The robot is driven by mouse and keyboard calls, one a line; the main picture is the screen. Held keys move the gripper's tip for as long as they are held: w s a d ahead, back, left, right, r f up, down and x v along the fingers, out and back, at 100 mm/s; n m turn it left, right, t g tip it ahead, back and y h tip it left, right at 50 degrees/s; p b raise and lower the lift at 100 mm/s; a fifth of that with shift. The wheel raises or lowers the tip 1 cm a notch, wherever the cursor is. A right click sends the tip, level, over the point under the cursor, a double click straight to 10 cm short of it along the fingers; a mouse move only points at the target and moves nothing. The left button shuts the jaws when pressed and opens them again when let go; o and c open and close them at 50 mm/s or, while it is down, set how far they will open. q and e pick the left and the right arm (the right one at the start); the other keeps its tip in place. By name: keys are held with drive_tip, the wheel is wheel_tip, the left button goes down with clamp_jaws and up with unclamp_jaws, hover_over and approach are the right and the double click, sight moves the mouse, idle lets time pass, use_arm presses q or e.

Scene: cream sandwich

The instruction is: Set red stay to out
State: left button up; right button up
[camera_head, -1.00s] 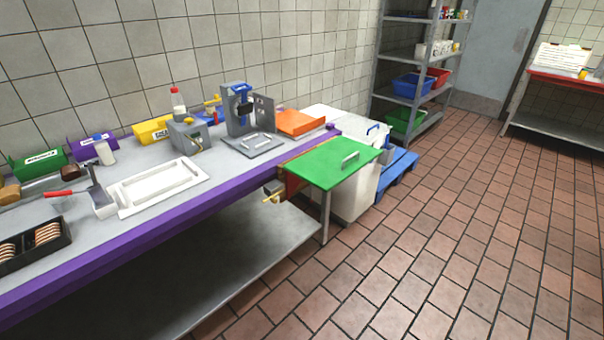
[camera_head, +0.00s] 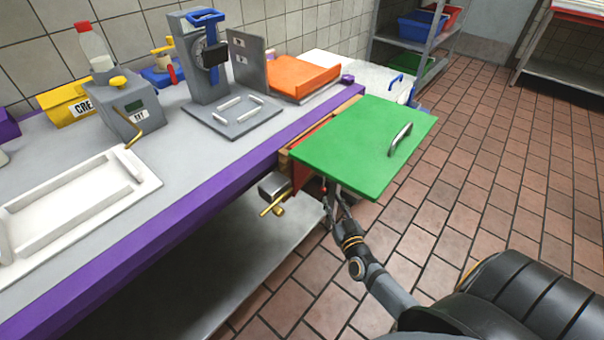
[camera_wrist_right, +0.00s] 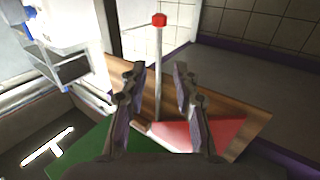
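A red flat panel (camera_wrist_right: 205,132) lies against a wooden board in the right wrist view; a thin grey rod (camera_wrist_right: 158,65) with a red knob rises beside it. In the head view, a red part (camera_head: 304,178) shows under the inner edge of the green leaf (camera_head: 365,145), mostly hidden. I take the red part to be the stay. My right gripper (camera_head: 335,188) is just below the leaf, near the red part. In the wrist view its fingers (camera_wrist_right: 160,75) are apart, with the rod between them in the picture; contact cannot be told. My left gripper is not in view.
A grey box with a brass handle (camera_head: 274,192) sticks out from the counter's purple edge (camera_head: 205,198) beside the red part. The green leaf, with a metal handle (camera_head: 400,140), hangs over my right gripper. Open tiled floor (camera_head: 480,170) lies to the right.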

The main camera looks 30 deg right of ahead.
sight(324, 182)
drive_tip(key=w+b, duration=0.1)
drive_tip(key=w, duration=0.2)
drive_tip(key=w+d+b, duration=0.1)
drive_tip(key=w, duration=0.2)
drive_tip(key=w+d, duration=0.1)
drive_tip(key=w, duration=0.2)
drive_tip(key=shift+w+b, duration=0.1)
drive_tip(key=shift+b, duration=0.3)
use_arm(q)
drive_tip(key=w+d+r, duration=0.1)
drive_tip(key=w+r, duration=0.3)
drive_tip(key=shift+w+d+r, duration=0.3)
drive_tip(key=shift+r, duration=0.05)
use_arm(e)
drive_tip(key=shift+w+r, duration=0.1)
drive_tip(key=shift+w, duration=0.15)
clamp_jaws()
